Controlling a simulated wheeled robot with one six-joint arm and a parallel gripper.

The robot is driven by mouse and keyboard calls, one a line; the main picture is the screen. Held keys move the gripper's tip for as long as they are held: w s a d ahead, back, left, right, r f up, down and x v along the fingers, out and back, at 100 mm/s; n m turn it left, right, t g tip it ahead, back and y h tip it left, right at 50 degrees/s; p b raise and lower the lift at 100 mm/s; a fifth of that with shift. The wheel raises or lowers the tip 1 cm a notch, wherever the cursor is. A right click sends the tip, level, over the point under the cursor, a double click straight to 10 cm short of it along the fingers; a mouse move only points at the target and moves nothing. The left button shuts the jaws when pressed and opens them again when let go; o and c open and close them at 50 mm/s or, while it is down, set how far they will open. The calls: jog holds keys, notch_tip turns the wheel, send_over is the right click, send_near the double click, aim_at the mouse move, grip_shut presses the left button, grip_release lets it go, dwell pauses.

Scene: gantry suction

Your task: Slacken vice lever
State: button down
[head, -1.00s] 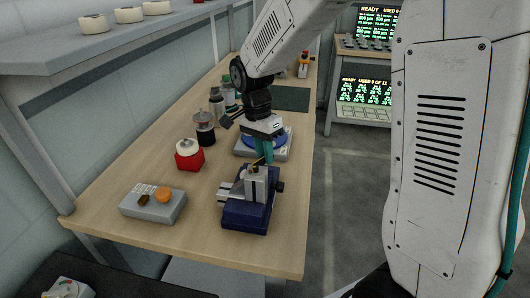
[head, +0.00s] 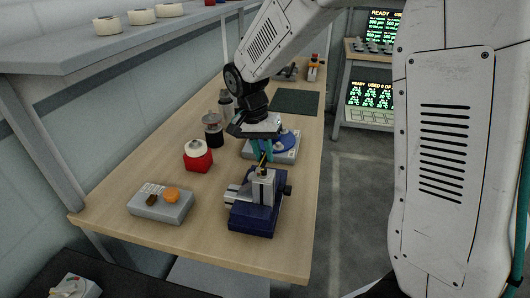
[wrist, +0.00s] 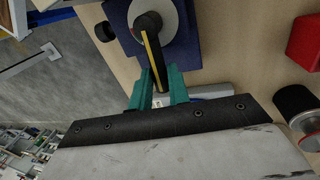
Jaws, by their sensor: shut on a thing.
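The dark blue vice (head: 254,216) with grey jaws stands near the front right edge of the wooden bench, and its blue body also shows in the wrist view (wrist: 184,43). Its lever (wrist: 150,46), black with a yellow stripe, runs from a pale round hub down between my fingers. My gripper (wrist: 160,78) has teal fingers, one on each side of the lever, shut on it. In the head view my gripper (head: 262,157) points down just behind and above the vice. The lever is mostly hidden there.
A grey box with an orange knob (head: 172,195) and a red-based container (head: 198,158) stand left of the vice. A dark-lidded jar (head: 213,130) and a device with a blue disc (head: 286,141) stand behind. An overhead shelf (head: 60,62) runs along the left.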

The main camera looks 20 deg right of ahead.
dwell(0.3)
jog(key=c, duration=1.3)
grip_release()
jog(key=shift+c, duration=0.2)
notch_tip(320, 180, up, 8)
jog(key=w+a, duration=0.1)
jog(key=shift+a+f, duration=0.15)
jog(key=s+d+r+n+t, duration=0.1)
jog(key=s+d+n, duration=0.1)
jog(key=s, duration=0.7)
jog(key=s+d+r+n+t+y, duration=0.1)
jog(key=s+d+r+n, duration=0.1)
jog(key=s, duration=0.7)
jog(key=s+d+r+n, duration=0.1)
jog(key=s+d+n, duration=0.2)
jog(key=s, duration=0.7)
jog(key=shift+d+r+n+t+y, duration=0.15)
jog(key=shift+r+n+t+y, duration=0.1)
jog(key=shift+n+t+y, duration=0.15)
